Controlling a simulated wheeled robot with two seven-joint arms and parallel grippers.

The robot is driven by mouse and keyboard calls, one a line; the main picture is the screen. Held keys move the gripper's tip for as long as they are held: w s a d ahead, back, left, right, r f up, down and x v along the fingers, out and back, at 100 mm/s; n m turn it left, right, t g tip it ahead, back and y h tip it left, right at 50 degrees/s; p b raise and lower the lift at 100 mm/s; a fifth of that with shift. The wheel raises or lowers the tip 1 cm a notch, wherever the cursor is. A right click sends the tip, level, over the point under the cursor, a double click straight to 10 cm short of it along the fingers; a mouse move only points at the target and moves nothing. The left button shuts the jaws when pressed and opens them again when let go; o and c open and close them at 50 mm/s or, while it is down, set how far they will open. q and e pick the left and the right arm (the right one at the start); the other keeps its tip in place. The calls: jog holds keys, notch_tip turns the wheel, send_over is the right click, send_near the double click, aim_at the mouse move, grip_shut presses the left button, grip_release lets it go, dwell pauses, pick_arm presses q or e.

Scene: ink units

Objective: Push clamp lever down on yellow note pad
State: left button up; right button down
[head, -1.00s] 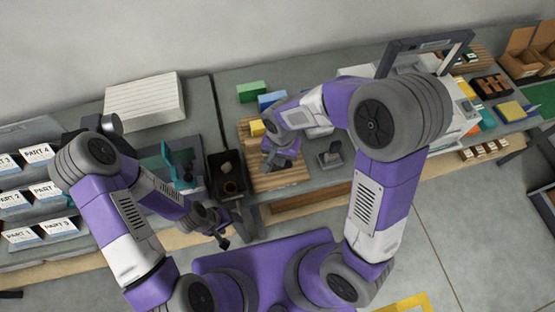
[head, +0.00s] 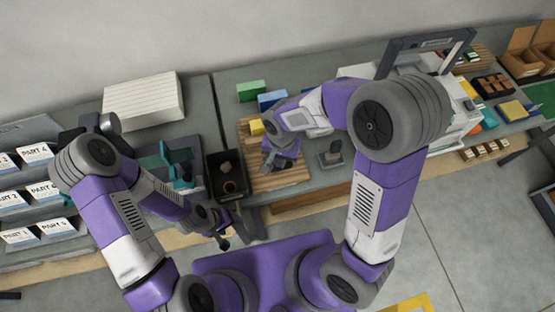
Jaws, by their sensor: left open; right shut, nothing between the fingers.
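A small yellow block (head: 257,127) sits at the back left of a slatted wooden board (head: 290,176), partly hidden by my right arm. A flat yellow pad (head: 512,110) lies on the far right of the bench. I cannot tell which is the note pad. A teal upright fixture (head: 180,168) stands on the left bench; no clamp lever can be made out clearly. My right gripper (head: 272,163) is shut and empty, over the board, in front of the yellow block. My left gripper (head: 223,240) is open and empty, in front of the bench edge, below the black tray.
A black tray (head: 214,192) with small items adjoins the board's left side. A dark stamp-like block (head: 333,155) stands right of the board. Green (head: 251,91) and blue (head: 271,100) blocks lie behind. A grey-framed machine (head: 462,110) stands at right, labelled bins (head: 38,190) at left.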

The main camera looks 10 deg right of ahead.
jog(key=shift+r, duration=0.15)
notch_tip(320, 180, up, 11)
jog(key=p, duration=0.9)
